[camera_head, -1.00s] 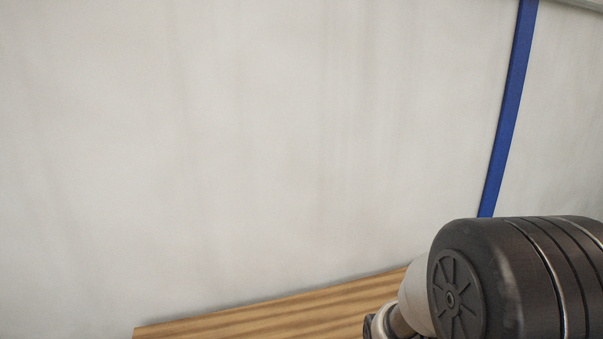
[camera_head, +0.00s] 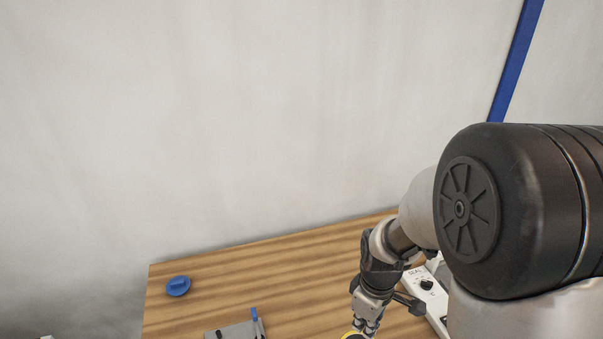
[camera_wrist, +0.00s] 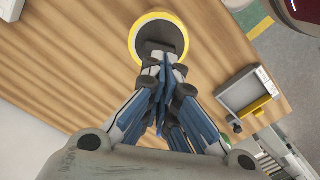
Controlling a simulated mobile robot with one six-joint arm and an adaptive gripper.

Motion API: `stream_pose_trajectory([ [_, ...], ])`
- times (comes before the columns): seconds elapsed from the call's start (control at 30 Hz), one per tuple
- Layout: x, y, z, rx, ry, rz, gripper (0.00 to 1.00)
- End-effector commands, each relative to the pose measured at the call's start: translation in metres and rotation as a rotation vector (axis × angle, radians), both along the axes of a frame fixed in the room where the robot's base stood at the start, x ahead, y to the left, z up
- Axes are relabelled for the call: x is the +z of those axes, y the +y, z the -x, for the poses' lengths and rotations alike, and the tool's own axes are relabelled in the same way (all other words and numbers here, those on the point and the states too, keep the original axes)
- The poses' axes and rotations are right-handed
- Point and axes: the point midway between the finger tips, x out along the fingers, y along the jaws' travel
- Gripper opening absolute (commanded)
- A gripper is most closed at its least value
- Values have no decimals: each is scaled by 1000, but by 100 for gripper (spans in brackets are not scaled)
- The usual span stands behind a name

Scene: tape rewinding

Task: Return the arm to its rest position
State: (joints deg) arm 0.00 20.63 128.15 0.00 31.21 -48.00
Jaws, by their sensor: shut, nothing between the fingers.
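My gripper (camera_wrist: 165,66) points down at the table in the wrist view, its blue and grey fingers together and holding nothing. A round yellow-rimmed item with a dark middle (camera_wrist: 137,27) lies just past the fingertips; I cannot tell whether they touch it. In the head view my arm comes in from the right, with my gripper (camera_head: 367,328) low in the picture and its tips near the bottom edge. Only a bit of the yellow rim (camera_head: 352,336) shows there.
The wooden table (camera_head: 270,265) stands against a pale wall. A blue round item (camera_head: 178,286) lies at its left. A grey box with a blue bar (camera_head: 230,332) is cut by the bottom edge. A white device with a dark knob (camera_head: 427,284) stands beside my arm.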

Motion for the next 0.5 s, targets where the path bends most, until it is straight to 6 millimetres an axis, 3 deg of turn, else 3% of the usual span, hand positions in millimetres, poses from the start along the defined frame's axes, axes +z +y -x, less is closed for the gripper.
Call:
stream_pose_trajectory([
  [0.37,5,0,0,-3,-3,0,0],
  [0.5,26,0,3,-56,-36,-1,0],
])
